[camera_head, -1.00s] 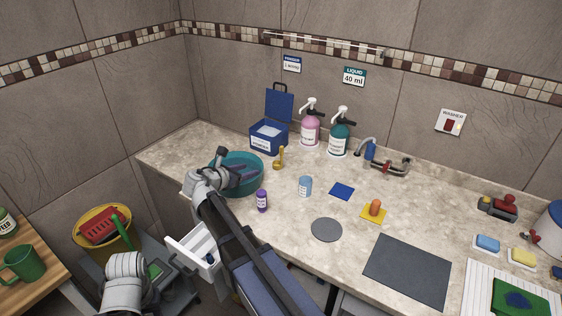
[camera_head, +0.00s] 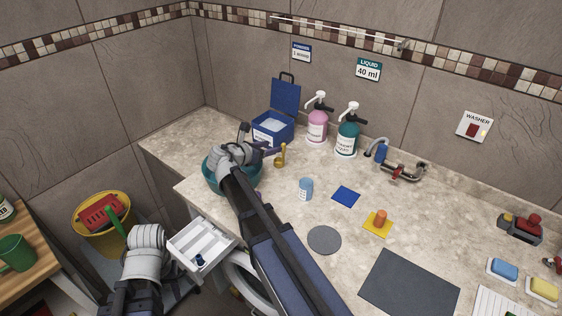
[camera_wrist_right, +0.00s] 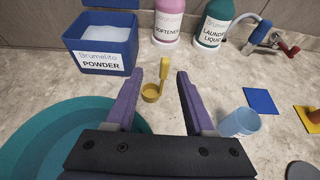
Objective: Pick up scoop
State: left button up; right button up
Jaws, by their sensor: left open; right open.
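The yellow scoop (camera_head: 280,161) stands on the counter in front of the blue powder box (camera_head: 274,126), its handle pointing up. In the right wrist view the scoop (camera_wrist_right: 153,91) shows between the purple fingers, its round cup low and its handle on the right. My right gripper (camera_head: 268,152) is open and empty, reaching over the teal basin (camera_head: 212,178) with its fingertips close to the scoop. I see no contact between fingers and scoop. My left gripper (camera_head: 148,240) is low at the left, off the counter; its fingertips are hard to make out.
Pink softener (camera_head: 317,125) and teal laundry liquid (camera_head: 348,135) bottles stand right of the box. A light-blue cup (camera_head: 306,189) stands to the right front of the scoop. An open white drawer (camera_head: 202,248) juts out below the counter.

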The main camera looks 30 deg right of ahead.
aim_at(282, 144)
jog(key=x, duration=0.2)
jog(key=b+x, duration=0.1)
jog(key=x, duration=0.1)
jog(key=b+x, duration=0.1)
jog(key=x, duration=0.1)
jog(key=shift+s+d+f, duration=0.2)
jog(key=shift+s+d, duration=0.1)
jog(key=shift+w+d+f, duration=0.1)
jog(key=shift+w+d, duration=0.05)
jog(key=shift+d, duration=0.25)
jog(key=shift+c, duration=0.3)
grip_shut()
dwell(0.6)
